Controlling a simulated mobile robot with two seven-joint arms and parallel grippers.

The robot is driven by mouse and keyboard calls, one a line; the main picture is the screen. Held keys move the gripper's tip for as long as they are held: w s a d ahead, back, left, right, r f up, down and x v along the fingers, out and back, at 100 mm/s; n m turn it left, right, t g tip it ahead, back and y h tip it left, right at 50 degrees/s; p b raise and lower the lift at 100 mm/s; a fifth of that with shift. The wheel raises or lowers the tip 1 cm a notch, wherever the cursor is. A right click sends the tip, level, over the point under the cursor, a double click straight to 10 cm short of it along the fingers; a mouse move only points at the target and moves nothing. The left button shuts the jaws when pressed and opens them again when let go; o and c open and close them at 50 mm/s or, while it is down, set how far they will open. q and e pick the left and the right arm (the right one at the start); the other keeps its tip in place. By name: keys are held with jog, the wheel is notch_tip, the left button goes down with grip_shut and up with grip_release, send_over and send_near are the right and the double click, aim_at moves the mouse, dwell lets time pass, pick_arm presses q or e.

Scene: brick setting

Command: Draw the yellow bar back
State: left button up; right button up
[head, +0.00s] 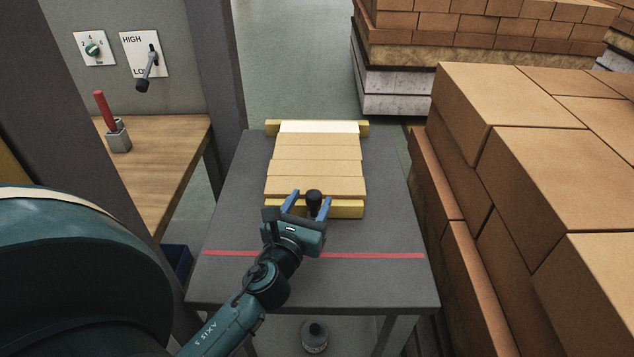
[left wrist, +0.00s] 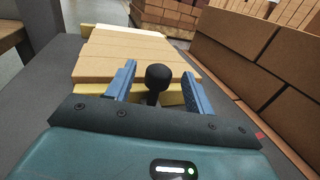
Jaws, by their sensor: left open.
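The yellow bar (head: 346,210) lies across the near end of a row of tan bricks (head: 318,168) on the grey table (head: 240,220). A black knob (head: 314,199) stands up at the bar's middle. My left gripper (head: 308,203) is open, with its blue fingers on either side of the knob. In the left wrist view the knob (left wrist: 158,78) sits between the fingers, with a gap showing on both sides. Part of the bar is hidden behind the gripper. My right gripper is not in view.
A red line (head: 370,256) crosses the table nearer to me than the bar, with clear tabletop around it. Another yellow bar (head: 272,128) lies at the far end of the row. Stacked bricks (head: 545,165) stand close on the right. A wooden bench (head: 165,160) is at the left.

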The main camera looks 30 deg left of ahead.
aim_at(316, 188)
pick_arm(q)
jog(key=x, duration=0.5)
jog(key=shift+w, duration=0.1)
grip_shut()
dwell(0.5)
